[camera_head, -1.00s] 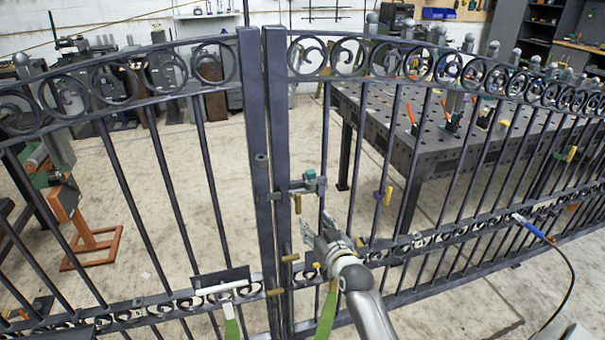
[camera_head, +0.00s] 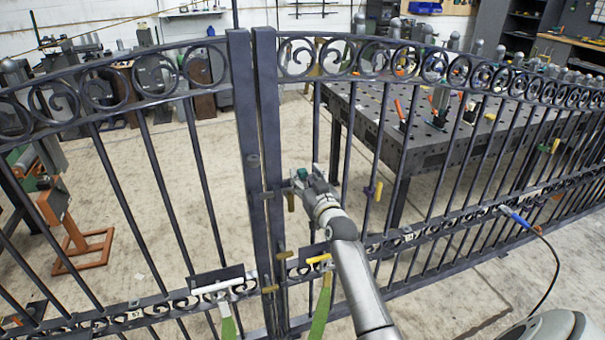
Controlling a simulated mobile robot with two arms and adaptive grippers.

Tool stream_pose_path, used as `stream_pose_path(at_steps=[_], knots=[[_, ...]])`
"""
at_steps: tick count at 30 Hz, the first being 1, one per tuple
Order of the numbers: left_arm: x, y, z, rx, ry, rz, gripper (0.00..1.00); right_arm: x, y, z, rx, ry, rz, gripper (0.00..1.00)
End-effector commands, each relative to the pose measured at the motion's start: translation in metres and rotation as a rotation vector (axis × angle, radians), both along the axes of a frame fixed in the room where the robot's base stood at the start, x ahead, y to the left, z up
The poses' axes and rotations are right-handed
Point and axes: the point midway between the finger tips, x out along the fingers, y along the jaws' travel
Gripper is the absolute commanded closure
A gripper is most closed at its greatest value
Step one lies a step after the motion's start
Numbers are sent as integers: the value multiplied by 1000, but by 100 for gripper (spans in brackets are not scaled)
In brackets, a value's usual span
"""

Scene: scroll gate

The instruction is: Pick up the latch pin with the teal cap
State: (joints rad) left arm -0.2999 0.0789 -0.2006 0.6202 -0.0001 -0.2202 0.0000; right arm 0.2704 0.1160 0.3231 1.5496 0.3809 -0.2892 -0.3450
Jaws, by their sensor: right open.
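The latch pin's teal cap (camera_head: 297,184) shows at the latch on the dark metal gate (camera_head: 262,225), just right of the two centre posts. The pin below the cap is mostly hidden by the latch and my gripper. My right gripper (camera_head: 307,177) is open, with its fingers right at the cap, apparently around or beside it; I cannot tell whether they touch it. My right arm comes up from the bottom of the picture. My left gripper is not in view.
Brass-coloured pieces (camera_head: 284,255) stick out lower on the posts. A yellow-topped tool with a green strap (camera_head: 321,300) and a white-handled one (camera_head: 223,285) hang on the lower rail. A blue-handled tool (camera_head: 517,217) with a black cable is at right. A perforated steel table (camera_head: 425,145) stands behind.

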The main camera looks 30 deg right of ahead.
Motion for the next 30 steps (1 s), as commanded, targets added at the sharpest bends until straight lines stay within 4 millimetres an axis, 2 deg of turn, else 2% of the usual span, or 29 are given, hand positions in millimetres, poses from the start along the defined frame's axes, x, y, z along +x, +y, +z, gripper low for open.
stream_pose_path(at_steps=[4,9,18,27,30], knots=[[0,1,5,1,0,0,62,18,-6,1,0,0,0,52],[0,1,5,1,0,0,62,31,-9,1,-1,-1,0,52],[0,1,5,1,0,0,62,33,-10,0,-1,0,0,52],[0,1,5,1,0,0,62,33,-10,0,-1,0,0,90],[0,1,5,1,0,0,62,33,-9,0,0,0,0,100]])
